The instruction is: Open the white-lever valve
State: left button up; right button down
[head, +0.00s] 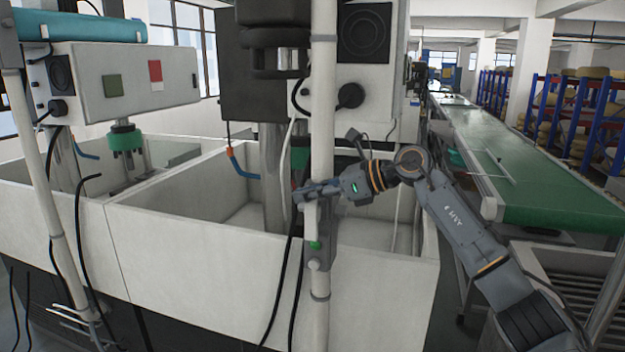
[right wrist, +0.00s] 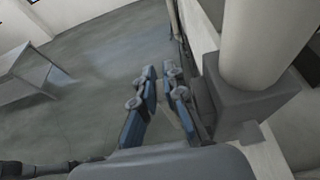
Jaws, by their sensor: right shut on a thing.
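The valve is a grey fitting (head: 320,250) on the upright white pipe (head: 322,110) in front of the tank. Its white lever (head: 311,222) stands roughly upright along the pipe, with a small green part just below it. My right gripper (head: 298,194) reaches across the pipe from the right and is shut at the top of the lever. In the right wrist view, the two fingers (right wrist: 160,90) are close together beside the grey valve block (right wrist: 250,105) and white pipe (right wrist: 268,40). The held part of the lever is hidden there. My left gripper is out of view.
A white open-topped tank (head: 200,245) stands behind the pipe, with dark cables hanging over its front. Another white pipe (head: 52,180) is at the left. A green conveyor (head: 550,205) runs along the right.

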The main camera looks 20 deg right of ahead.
dwell(0.3)
jog(key=c, duration=1.4)
grip_release()
jog(key=shift+w, duration=0.1)
jog(key=v, duration=1.2)
jog(key=shift+r, duration=0.1)
